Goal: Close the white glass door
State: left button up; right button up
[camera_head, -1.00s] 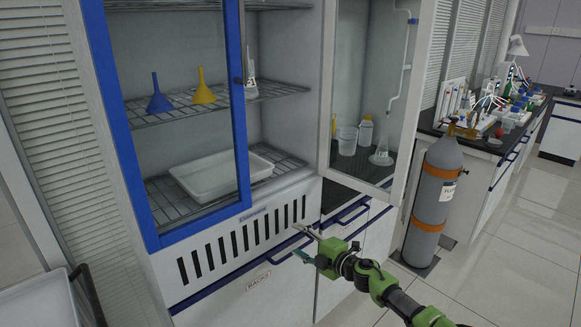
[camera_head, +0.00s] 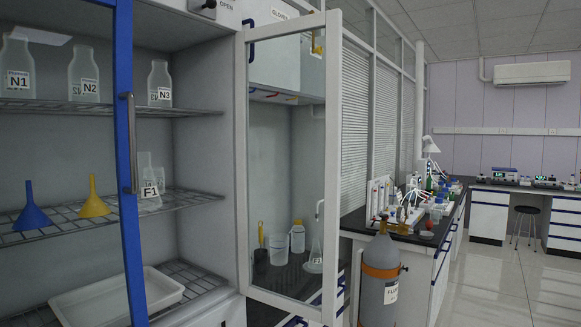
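The white glass door (camera_head: 332,170) is a tall white-framed pane in the middle of the head view. It stands open, swung out at an angle from the white cabinet's right side. Through its glass I see a beaker, a white bottle and a flask on a dark surface behind. A blue-framed glass door (camera_head: 125,150) with a metal upright handle (camera_head: 130,143) is at the left, in front of the cabinet shelves. Neither of my grippers is in this view.
The shelves hold labelled bottles (camera_head: 84,75), a blue funnel (camera_head: 32,207), a yellow funnel (camera_head: 94,198) and a white tray (camera_head: 118,297). A grey gas cylinder (camera_head: 380,283) stands right of the white door, by a cluttered bench. Floor farther right is clear.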

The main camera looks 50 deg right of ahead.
aim_at(332, 20)
jog(key=i+l+u, duration=0.1)
jog(key=l+u, duration=0.2)
jog(key=l, duration=1.6)
jog(key=k+l+u, duration=0.1)
jog(key=l+u, duration=0.15)
jog(key=l, duration=1.6)
jog(key=k+j, duration=0.4)
